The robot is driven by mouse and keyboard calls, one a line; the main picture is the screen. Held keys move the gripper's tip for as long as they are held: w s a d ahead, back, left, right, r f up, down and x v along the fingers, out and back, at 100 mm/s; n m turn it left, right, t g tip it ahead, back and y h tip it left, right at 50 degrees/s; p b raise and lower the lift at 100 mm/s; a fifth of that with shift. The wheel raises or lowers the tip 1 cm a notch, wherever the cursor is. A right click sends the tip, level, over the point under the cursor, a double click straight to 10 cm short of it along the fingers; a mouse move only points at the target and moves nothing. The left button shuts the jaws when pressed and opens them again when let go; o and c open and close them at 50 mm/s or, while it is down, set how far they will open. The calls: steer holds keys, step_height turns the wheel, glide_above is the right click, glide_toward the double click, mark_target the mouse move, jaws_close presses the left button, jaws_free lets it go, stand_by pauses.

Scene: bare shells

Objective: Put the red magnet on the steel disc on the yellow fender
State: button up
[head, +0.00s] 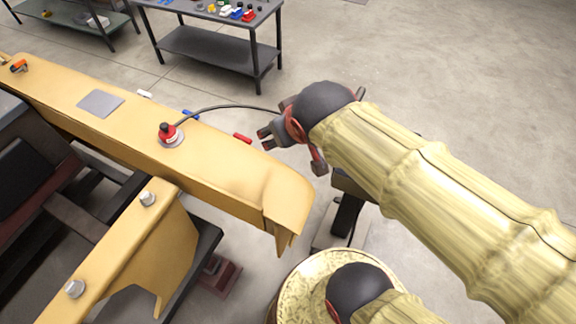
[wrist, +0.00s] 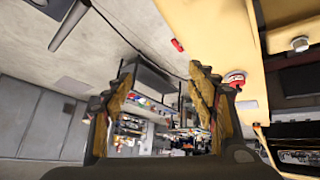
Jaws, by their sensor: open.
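The yellow fender (head: 225,172) runs from the upper left to the middle of the head view. A red magnet (head: 168,131) with a dark top stands upright on the round steel disc (head: 174,143) on the fender's top. A dark cable runs from beside it toward my arm. In the wrist view the red magnet (wrist: 235,76) shows partly behind the right finger. My gripper (head: 267,138) is open and empty, off the fender's far edge, to the right of the magnet and clear of it.
A small red bar (head: 242,138), a blue bar (head: 190,115) and a white bar (head: 145,94) lie along the fender's far edge. A grey square plate (head: 100,103) lies on the fender. A dark workbench (head: 212,47) with small items stands behind. Bare floor lies to the right.

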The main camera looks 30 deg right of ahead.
steer(key=s+a+f+g+y, duration=0.1)
steer(key=s+a, duration=0.3)
steer(key=s, duration=0.4)
steer(key=shift+s+f+g+y, duration=0.15)
steer(key=shift+s+g+y, duration=0.15)
steer(key=shift+g, duration=0.2)
steer(key=shift+w+f+b, duration=0.1)
steer(key=shift+f+b, duration=0.65)
steer(key=shift+c, duration=0.8)
